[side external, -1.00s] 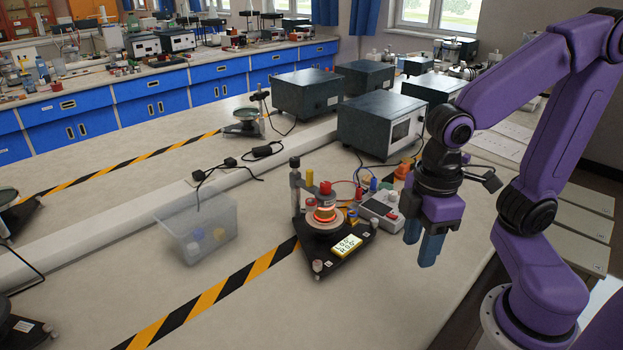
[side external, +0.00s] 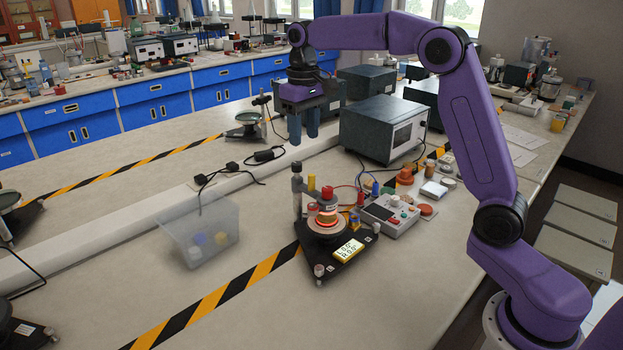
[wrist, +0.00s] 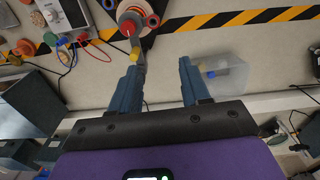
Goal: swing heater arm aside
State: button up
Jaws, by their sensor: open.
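The heater device stands on a black triangular base (side external: 352,262) with a yellow label on its front. A dark upright post (side external: 297,200) rises at its back left. The heater arm (side external: 312,183), with a yellow part and a red top, reaches from the post over the round plate. An orange-red glow (side external: 326,217) shows under it. My gripper (side external: 303,141) is open and empty, pointing down, behind and above the post. In the wrist view, the heater arm (wrist: 135,46) lies near the left fingertip, and the open jaws (wrist: 162,66) hold nothing. Contact is not visible.
A clear bin (side external: 190,245) with small coloured items stands left of the heater. A grey control box (side external: 390,216) with cables is to its right. A large dark instrument box (side external: 378,135) stands behind. The striped bench front is mostly clear.

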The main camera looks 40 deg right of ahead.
aim_at(311, 175)
jog(key=w+d+m, duration=0.2)
jog(key=w+d, duration=0.2)
jog(key=d, duration=0.3)
jog(key=f, duration=1.7)
jog(key=shift+w+a, duration=0.15)
jog(key=shift+a, duration=0.05)
grip_shut()
